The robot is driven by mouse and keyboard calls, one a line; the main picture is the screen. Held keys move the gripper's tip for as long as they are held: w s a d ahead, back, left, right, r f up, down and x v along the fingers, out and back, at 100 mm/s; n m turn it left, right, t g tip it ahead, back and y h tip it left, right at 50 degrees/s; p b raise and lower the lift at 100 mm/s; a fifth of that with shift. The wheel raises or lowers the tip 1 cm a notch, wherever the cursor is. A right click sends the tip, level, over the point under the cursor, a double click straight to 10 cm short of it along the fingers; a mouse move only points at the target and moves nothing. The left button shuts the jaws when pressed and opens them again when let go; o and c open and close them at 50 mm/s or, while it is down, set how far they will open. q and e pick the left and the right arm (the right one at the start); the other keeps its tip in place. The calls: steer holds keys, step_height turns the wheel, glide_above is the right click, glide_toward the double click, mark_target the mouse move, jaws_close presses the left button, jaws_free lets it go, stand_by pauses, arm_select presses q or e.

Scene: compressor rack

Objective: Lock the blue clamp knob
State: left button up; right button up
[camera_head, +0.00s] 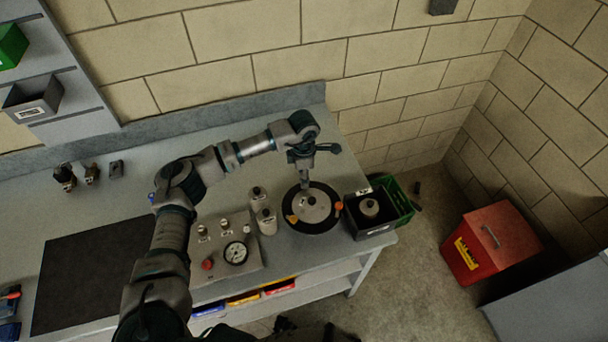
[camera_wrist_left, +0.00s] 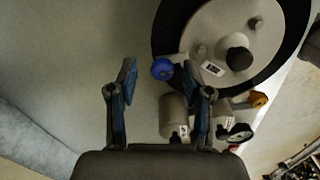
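The blue clamp knob (camera_wrist_left: 162,69) sits at the edge of the round grey lid (camera_wrist_left: 215,35) with its black rim. In the left wrist view my left gripper (camera_wrist_left: 160,78) is open, and the knob appears between its fingertips, closer to the right one. I cannot tell the remaining distance, and no finger clearly touches it. In the head view my left gripper (camera_head: 304,184) points down at the back edge of the lid (camera_head: 318,211) and hides the blue knob. Orange clamp knobs (camera_head: 338,206) show at the lid's sides. My right gripper is not visible.
Grey canisters (camera_head: 266,221) and a gauge panel (camera_head: 236,253) stand left of the lid. A black bin (camera_head: 372,228) and green crate (camera_head: 401,202) are to its right. A dark mat (camera_head: 88,270) covers the bench's left. A red box (camera_head: 487,255) is on the floor.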

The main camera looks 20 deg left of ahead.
arm_select(q)
steer(key=shift+r, duration=0.15)
step_height(320, 180, up, 12)
steer(key=shift+f, duration=0.25)
stand_by(0.5)
steer(key=shift+r, duration=0.1)
